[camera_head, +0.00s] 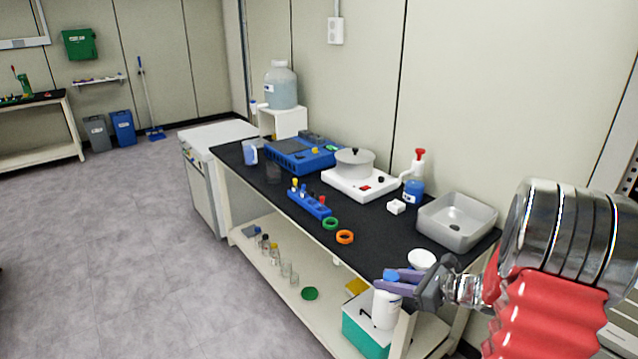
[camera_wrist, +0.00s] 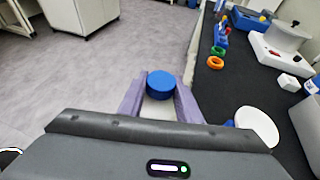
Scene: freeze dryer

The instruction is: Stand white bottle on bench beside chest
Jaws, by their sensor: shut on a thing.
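The white bottle (camera_head: 386,310) has a blue cap and hangs upright in my gripper (camera_head: 392,284). The purple fingers are shut on it just below the cap. In the wrist view the blue cap (camera_wrist: 160,84) sits between the fingertips (camera_wrist: 159,96), with floor beyond and the bench edge to the right. The bottle appears in front of the black bench top (camera_head: 385,232), near its front edge. A teal chest with a white lid (camera_head: 358,334) is low, around the lower shelf, partly hidden by the bottle.
A white bowl (camera_head: 421,259) and grey sink (camera_head: 456,221) are near my gripper. Orange (camera_head: 345,237) and green (camera_head: 330,223) rings and a blue rack (camera_head: 309,203) lie along the front. A hotplate with a pot (camera_head: 355,163) stands behind. The lower shelf (camera_head: 300,300) holds several small vessels.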

